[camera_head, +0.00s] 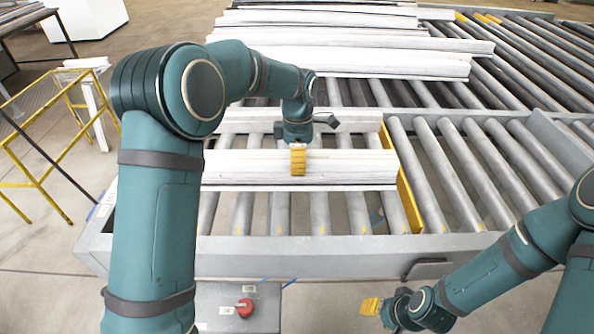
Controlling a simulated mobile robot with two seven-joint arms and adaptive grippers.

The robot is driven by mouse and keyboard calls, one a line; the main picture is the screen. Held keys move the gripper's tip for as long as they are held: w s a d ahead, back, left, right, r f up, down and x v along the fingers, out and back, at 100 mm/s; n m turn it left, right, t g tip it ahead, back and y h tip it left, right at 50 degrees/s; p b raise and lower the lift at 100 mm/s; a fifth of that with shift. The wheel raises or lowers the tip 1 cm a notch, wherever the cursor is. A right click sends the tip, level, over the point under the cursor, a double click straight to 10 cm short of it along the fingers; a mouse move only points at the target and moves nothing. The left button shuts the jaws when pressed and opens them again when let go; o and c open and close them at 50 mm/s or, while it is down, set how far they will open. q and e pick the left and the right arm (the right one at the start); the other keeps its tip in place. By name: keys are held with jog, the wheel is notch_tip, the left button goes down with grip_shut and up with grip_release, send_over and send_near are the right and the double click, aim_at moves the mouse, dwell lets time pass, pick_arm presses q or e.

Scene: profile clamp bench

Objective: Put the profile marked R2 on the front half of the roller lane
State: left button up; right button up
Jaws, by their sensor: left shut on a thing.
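A long white profile (350,168) lies lengthwise across the front part of the roller lane (320,248), left of a yellow end stop (404,190). My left gripper (298,172) reaches down from above and is shut on this profile near its middle. I cannot tell whether the profile rests on the rollers or is just above them. No R2 mark is readable on it. Another white profile (350,117) lies just behind it, parallel. My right gripper (371,306) is low in front of the lane, away from the profiles; its jaw gap is not clear.
Stacks of white profiles (400,66) lie on the rollers at the back. Bare rollers (470,165) extend to the right. A box with a red knob (244,307) sits at the front edge. A yellow rail frame (40,182) stands at the left.

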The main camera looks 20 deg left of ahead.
pick_arm(q)
jog(key=shift+f, duration=1.8)
jog(key=shift+f, duration=0.1)
jog(key=o, duration=1.3)
jog(key=r, duration=0.4)
jog(key=w+r, duration=0.1)
jog(key=r, duration=0.7)
jog(key=shift+w+a+p, duration=0.25)
jog(key=shift+w+p, duration=0.05)
jog(key=shift+p, duration=0.1)
